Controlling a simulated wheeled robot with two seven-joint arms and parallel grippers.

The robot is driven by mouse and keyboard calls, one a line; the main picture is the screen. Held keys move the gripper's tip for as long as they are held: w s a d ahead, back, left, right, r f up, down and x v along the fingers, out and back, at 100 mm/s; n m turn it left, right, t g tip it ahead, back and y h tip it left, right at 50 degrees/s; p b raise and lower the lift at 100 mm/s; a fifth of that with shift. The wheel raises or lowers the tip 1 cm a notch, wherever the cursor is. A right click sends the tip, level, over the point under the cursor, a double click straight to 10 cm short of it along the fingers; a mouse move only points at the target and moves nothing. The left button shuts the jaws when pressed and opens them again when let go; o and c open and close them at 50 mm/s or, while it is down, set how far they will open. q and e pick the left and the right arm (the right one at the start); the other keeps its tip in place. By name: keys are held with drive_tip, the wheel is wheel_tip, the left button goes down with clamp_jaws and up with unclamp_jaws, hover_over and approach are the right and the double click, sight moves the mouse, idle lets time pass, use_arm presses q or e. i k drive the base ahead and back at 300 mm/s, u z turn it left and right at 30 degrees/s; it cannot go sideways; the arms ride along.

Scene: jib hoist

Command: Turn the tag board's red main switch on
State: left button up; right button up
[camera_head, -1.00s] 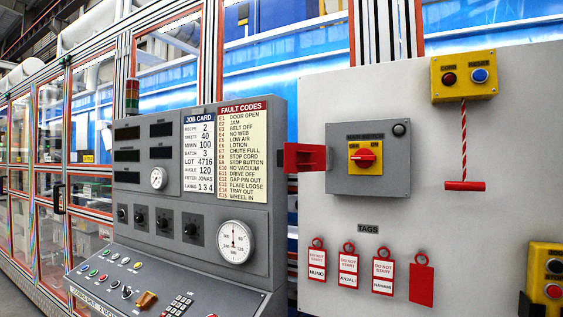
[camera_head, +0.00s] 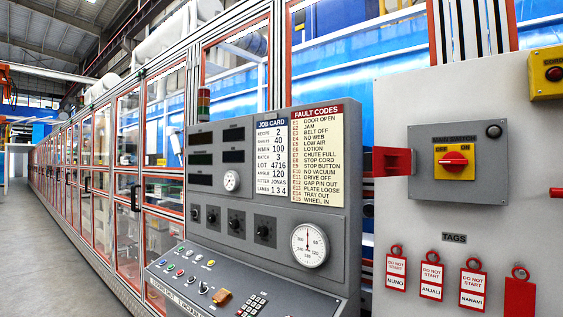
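The red main switch (camera_head: 454,161) is a red knob on a yellow plate marked OFF and ON, on a grey box at the right of the view. Its handle lies about level, and I cannot tell which mark it is set to. The box is on the pale tag board (camera_head: 405,110). A red hasp-like bracket (camera_head: 391,162) sticks out at the box's left side. Under the TAGS label hang three "do not start" tags, Nuno (camera_head: 396,272), Anjali (camera_head: 431,279) and Nanami (camera_head: 472,287), and a plain red tag (camera_head: 519,294). Neither gripper is in view.
A grey control console (camera_head: 270,215) with gauges, buttons and a fault code list stands left of the board. A long row of glazed machine guards (camera_head: 128,140) runs back to the left. The floor (camera_head: 50,255) at far left is clear. A yellow box (camera_head: 547,75) is cut off at right.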

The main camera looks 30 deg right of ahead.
sight(452, 161)
drive_tip(key=u, duration=0.4)
drive_tip(key=i, duration=2.15)
drive_tip(key=z, duration=3.65)
drive_tip(key=k, duration=1.85)
drive_tip(key=z, duration=0.15)
drive_tip(key=i, duration=2.05)
drive_tip(key=u, duration=0.05)
